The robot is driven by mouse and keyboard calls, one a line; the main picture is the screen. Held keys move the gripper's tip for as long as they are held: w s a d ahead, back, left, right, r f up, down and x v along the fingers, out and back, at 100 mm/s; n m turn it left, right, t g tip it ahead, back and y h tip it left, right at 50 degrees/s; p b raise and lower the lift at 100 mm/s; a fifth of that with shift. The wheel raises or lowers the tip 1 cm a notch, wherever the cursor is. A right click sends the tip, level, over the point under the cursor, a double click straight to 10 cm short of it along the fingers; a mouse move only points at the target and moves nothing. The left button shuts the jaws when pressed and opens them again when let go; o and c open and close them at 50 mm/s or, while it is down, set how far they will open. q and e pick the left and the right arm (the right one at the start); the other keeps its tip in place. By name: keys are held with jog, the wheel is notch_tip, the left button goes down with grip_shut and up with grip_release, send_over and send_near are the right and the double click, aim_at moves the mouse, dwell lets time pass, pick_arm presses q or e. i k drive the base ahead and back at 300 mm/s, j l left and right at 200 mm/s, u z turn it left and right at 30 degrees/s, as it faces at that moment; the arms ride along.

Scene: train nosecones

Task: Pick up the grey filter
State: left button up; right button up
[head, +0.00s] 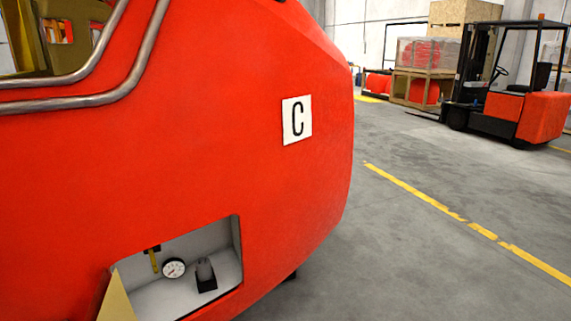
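A small grey cylinder, likely the grey filter (204,270), stands upright in a black holder (206,284) inside a white recess low in the red nosecone (220,130). It is small in the head view, so fine detail is hard to tell. Neither of my grippers shows in this view.
Left of the cylinder in the recess are a round white gauge (173,268) and a yellow handle (154,261). A yellowish panel (116,301) stands at the opening's left edge. A forklift (512,100) is parked at the back right. The grey floor (430,260) right of the nosecone is clear.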

aim_at(205, 270)
jog(key=j, duration=2.25)
jog(key=i+z, duration=0.05)
jog(key=i, duration=0.05)
